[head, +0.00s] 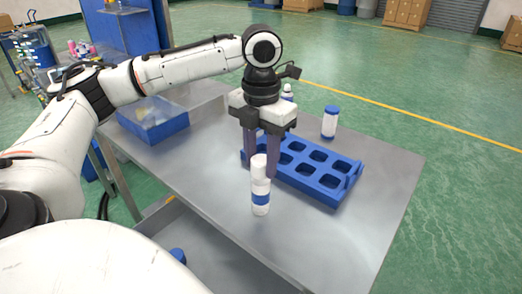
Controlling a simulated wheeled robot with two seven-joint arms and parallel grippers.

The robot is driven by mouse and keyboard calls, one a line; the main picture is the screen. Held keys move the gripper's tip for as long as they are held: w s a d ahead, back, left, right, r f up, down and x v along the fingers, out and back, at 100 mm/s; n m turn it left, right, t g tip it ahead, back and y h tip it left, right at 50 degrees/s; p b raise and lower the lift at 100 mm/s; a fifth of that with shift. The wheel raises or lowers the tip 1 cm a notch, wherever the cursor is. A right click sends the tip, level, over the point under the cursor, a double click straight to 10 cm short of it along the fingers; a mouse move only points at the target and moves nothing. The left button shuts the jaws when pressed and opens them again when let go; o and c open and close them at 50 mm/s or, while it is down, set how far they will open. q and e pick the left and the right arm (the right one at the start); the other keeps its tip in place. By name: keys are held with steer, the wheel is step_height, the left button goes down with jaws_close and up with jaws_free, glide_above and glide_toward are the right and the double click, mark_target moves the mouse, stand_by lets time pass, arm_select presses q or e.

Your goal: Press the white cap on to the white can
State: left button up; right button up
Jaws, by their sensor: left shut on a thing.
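The white can (261,197) has a blue band and stands upright on the metal table, in front of the blue rack. The white cap (259,163) is at the top of the can, in line with it. I cannot tell whether it is fully seated. My left gripper (261,168) points straight down from above, its purple fingers on either side of the cap and shut on it. The fingertips are partly hidden behind the cap and can. My right gripper is not in view.
The blue rack (342,189) with several square holes lies just behind and right of the can. A white can with a blue cap (330,123) stands behind it. Another white-topped can (287,92) is partly hidden behind my gripper. A blue bin (168,129) sits at left. The table's front right is clear.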

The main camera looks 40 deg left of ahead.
mark_target(261, 159)
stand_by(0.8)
arm_select(q)
steer(key=o, duration=1.6)
steer(key=shift+o, duration=0.2)
steer(key=shift+r, duration=3.5)
jaws_close()
